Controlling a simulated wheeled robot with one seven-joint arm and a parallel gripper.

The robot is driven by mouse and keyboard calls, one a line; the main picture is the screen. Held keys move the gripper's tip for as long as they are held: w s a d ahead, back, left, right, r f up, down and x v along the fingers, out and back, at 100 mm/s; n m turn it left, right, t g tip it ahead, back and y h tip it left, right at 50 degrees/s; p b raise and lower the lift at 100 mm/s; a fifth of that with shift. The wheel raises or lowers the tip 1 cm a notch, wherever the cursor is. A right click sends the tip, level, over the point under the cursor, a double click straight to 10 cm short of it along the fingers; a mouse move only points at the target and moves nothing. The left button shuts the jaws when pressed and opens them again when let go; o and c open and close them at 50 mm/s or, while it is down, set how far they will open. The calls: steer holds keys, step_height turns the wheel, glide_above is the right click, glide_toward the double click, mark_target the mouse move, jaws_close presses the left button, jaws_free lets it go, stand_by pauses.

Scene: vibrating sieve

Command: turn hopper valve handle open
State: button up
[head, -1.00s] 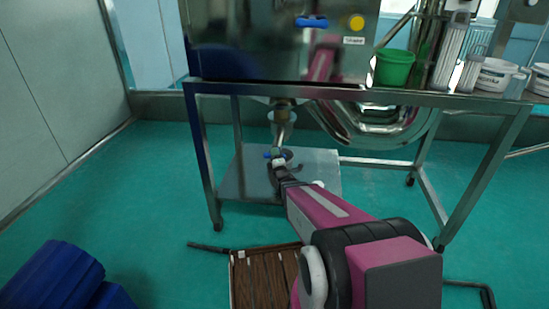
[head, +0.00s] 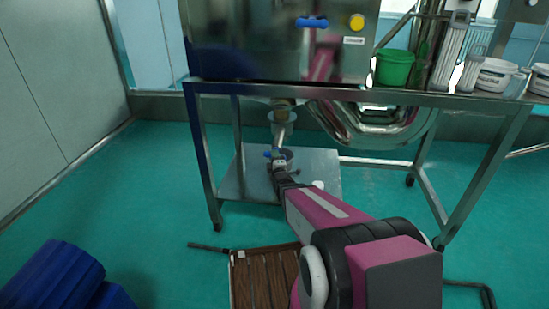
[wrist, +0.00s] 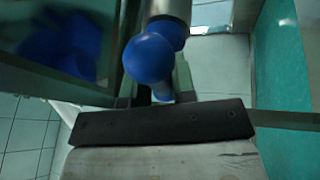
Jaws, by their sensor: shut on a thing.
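The hopper valve handle is blue with a rounded knob end. It shows large in the wrist view (wrist: 148,58) and as a small blue bit in the head view (head: 267,154). It sits at the low end of the metal outlet pipe (head: 282,130) under the hopper. My gripper (head: 279,160) reaches under the table frame to it. In the wrist view my gripper (wrist: 162,92) has its fingers on either side of the blue handle, shut on it. The dark gripper body and fingers hide part of the handle and valve.
The steel table (head: 450,98) has legs on both sides of my arm and a low metal shelf (head: 240,185) beneath. A curved steel chute (head: 375,135) hangs to the right. A green bucket (head: 394,68) and white tubs (head: 494,75) stand on top.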

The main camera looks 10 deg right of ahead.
steer(key=m+h, duration=0.1)
steer(key=m, duration=0.2)
steer(key=m+t+h, duration=0.1)
steer(key=m+h, duration=0.1)
steer(key=m, duration=0.1)
steer(key=shift+f, duration=0.1)
steer(key=m+h, duration=0.1)
steer(key=m, duration=0.1)
steer(key=m+h, duration=0.1)
steer(key=m, duration=0.2)
steer(key=shift+a+h, duration=0.1)
steer(key=shift+h, duration=0.3)
steer(key=m+h, duration=0.2)
steer(key=m, duration=0.1)
steer(key=m+h, duration=0.1)
steer(key=m, duration=0.3)
steer(key=shift+g+h, duration=0.3)
steer(key=shift+h, duration=0.1)
steer(key=shift+m+g+h, duration=0.4)
steer(key=shift+m+h, duration=0.2)
steer(key=shift+m, duration=0.6)
steer(key=shift+m+g+h, duration=0.4)
steer(key=shift+m+h, duration=0.2)
steer(key=shift+m, duration=0.9)
steer(key=o, duration=0.9)
steer(key=shift+s, duration=0.1)
steer(key=v, duration=1)
steer(key=shift+s+a, duration=0.15)
steer(key=shift+s, duration=0.1)
